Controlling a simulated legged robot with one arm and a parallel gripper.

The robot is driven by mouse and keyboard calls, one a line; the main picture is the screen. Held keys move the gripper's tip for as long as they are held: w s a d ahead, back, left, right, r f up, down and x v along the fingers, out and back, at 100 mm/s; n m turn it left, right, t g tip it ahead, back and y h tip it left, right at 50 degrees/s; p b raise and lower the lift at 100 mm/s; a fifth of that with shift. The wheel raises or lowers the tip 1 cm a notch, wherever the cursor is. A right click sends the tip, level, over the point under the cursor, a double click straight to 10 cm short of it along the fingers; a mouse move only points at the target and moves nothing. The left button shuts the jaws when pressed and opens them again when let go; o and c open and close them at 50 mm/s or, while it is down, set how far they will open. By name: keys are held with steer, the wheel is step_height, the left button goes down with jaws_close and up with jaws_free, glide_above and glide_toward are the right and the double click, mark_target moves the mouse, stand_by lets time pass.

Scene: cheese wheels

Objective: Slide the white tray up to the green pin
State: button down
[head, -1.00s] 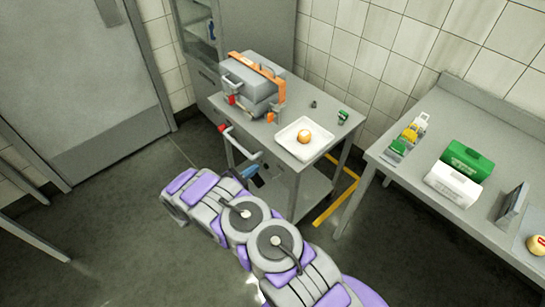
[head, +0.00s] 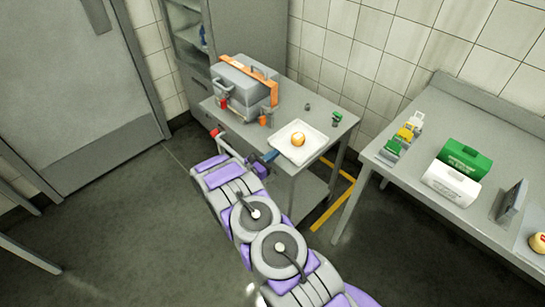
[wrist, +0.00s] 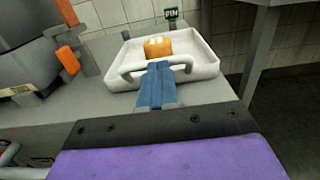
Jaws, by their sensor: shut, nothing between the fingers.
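The white tray (head: 312,147) sits flat on the grey cart top near its right front edge, holding an orange cheese wheel (head: 298,139). In the wrist view the tray (wrist: 205,62) has a raised handle on its near wall, and the cheese (wrist: 158,47) is behind it.
A grey case with an orange strap (head: 245,82) stands on the cart's left half, with orange clamps near the tray. A small dark object (head: 307,106) sits behind the tray. A separate bench (head: 430,150) stands to the right with several items. The strip between tray and pin looks clear.

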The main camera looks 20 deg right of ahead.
steer(key=shift+w+d, duration=0.1)
steer(key=shift+d, duration=0.05)
steer(key=p, duration=0.1)
glide_above(289, 151)
steer(key=shift+d, duration=0.15)
stand_by(0.5)
stand_by(0.3)
steer(key=p+v, duration=0.2)
steer(key=v, duration=1.2)
